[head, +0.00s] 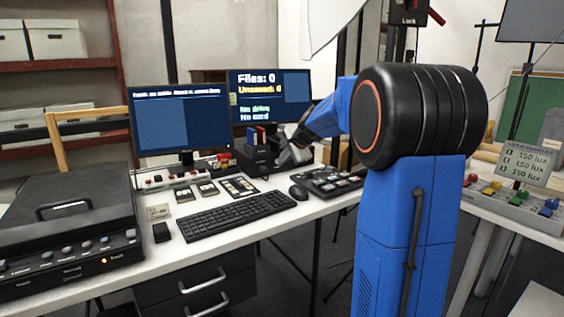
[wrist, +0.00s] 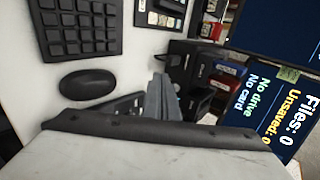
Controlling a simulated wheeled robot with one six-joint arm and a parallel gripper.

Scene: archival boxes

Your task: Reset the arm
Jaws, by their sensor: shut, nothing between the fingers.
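My blue arm with a black joint stands at the right of the head view and reaches left over the desk (head: 240,235). My gripper (head: 290,155) is above the back of the desk, in front of the right monitor and beside the black dock (head: 255,157). It is small there and partly hidden by the arm. In the wrist view my gripper (wrist: 163,97) shows as grey fingers close together, shut and empty, with the dock and its red and blue items (wrist: 195,97) beyond them.
A keyboard (head: 228,213), a mouse (head: 298,192) and a control pad (head: 330,182) lie on the desk. Two monitors (head: 180,122) (head: 265,100) stand behind; the right one reads "Files: 0, Unsaved: 0, No drive, No card". A black scanner-like box (head: 65,228) fills the left.

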